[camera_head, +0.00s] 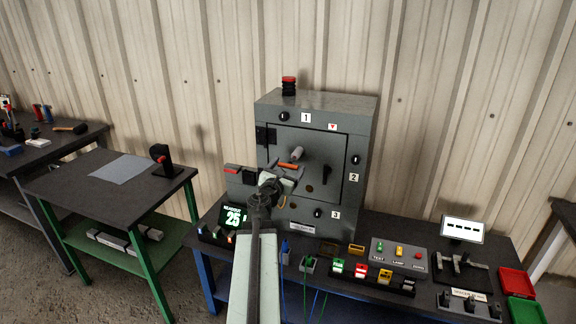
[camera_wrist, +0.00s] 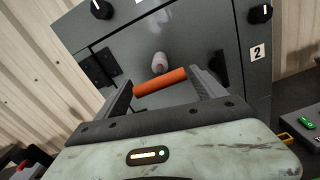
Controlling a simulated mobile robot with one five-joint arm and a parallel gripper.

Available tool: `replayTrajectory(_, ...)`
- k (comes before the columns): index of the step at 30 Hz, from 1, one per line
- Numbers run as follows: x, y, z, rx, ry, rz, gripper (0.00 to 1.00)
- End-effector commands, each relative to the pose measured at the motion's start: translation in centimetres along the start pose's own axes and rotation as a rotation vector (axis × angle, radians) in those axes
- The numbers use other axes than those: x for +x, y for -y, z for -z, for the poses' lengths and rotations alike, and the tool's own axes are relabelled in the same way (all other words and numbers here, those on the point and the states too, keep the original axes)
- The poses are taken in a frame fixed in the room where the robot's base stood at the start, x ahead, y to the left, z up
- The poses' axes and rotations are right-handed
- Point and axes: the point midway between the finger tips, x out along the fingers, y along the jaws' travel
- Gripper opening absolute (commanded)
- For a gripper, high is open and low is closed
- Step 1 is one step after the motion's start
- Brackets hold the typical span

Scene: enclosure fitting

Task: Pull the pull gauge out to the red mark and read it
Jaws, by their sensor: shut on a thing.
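In the head view the orange handle (camera_head: 289,167) is in front of the grey enclosure's door. A dark display (camera_head: 233,216) at the enclosure's lower left reads 25 in green.
The grey enclosure (camera_head: 362,115) has knobs numbered 1, 2 and 3 and a red button on top. Switches, a lamp box (camera_head: 398,255) and red and green trays stand on the dark bench to the right. A green-legged table (camera_head: 75,190) stands left.

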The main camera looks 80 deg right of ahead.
Motion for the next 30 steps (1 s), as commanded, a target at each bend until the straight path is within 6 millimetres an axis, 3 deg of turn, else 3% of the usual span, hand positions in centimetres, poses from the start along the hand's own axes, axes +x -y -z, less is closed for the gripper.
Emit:
replayTrajectory(2,-0.1,0.3,0.0,-0.001,0.001,0.004,0.07)
replayTrajectory(3,-0.1,0.4,-0.1,-0.001,0.001,0.006,0.82)
replayTrajectory(5,-0.1,0.5,-0.1,-0.001,0.002,0.007,0.98)
replayTrajectory(19,0.4,1.1,-0.2,0.0,0.003,0.014,0.98)
replayTrajectory(22,0.0,-0.3,-0.1,0.0,-0.001,-0.005,0.98)
replayTrajectory(23,-0.3,-1.4,0.1,0.0,-0.004,-0.02,0.98)
replayTrajectory(26,-2.3,-7.2,0.9,0.0,-0.019,-0.099,0.98)
replayTrajectory(30,-8.0,-18.2,2.6,0.002,-0.052,-0.258,0.98)
